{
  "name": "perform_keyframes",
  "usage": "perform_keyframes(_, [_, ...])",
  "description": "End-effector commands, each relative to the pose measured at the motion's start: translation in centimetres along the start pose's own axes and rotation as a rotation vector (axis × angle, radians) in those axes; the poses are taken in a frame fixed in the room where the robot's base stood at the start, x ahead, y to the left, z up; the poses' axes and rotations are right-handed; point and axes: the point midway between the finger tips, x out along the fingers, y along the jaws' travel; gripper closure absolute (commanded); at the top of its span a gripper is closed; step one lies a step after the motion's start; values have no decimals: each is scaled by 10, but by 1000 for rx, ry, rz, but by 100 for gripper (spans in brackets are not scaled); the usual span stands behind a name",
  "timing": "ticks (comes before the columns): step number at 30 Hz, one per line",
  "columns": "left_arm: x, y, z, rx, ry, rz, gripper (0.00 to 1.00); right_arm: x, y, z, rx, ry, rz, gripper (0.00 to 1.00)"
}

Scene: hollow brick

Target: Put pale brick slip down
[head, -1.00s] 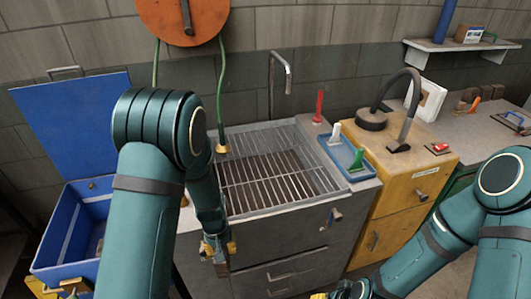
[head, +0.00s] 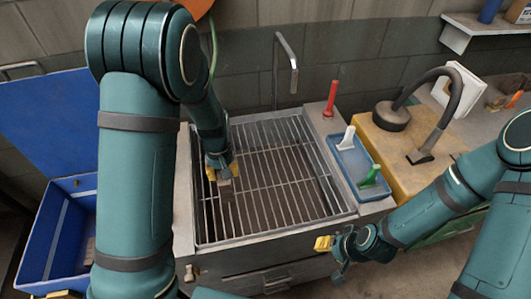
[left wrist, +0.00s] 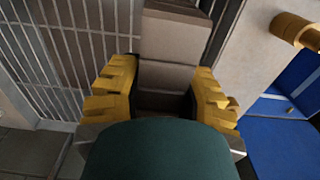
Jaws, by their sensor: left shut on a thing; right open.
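My left gripper (head: 221,167) is over the left part of the metal sink grate (head: 275,185), its yellow fingers pointing down. It is shut on the pale brick slip (head: 225,183), a small brownish-grey piece that shows just below the fingertips. In the left wrist view the slip (left wrist: 168,76) sits between the two yellow fingers (left wrist: 163,90), with grate bars to the left. I cannot tell whether the slip touches the grate. My right gripper (head: 331,255) is open and empty, in front of the sink's right front edge.
A blue tray (head: 346,160) with a white and a green tool stands right of the grate, near a red-handled tool (head: 331,98). A tap (head: 292,70) rises behind. An open blue bin (head: 45,235) is at left. The grate's middle and right are clear.

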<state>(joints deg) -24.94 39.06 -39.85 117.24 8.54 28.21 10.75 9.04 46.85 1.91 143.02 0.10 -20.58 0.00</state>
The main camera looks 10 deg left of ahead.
Motion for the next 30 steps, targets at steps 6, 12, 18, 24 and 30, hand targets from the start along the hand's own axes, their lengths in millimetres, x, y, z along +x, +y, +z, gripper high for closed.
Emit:
perform_keyframes(6, [21, -2, 0, -5, -3, -4, 100, 2, 1, 1, 1, -1, 0, 53])
perform_keyframes(12, [53, -1, 0, -5, -3, -2, 100, 5, 2, 1, 1, 0, 0, 53])
perform_keyframes(18, [66, -1, 0, -3, 0, -2, 100, 6, 2, 1, 1, 0, 0, 53])
perform_keyframes(24, [93, -1, 0, -5, -2, -3, 100, 8, 3, 2, 1, 0, 1, 53])
perform_keyframes(30, [98, 0, 0, -2, 1, 0, 100, 8, 3, 2, 1, 0, 1, 53])
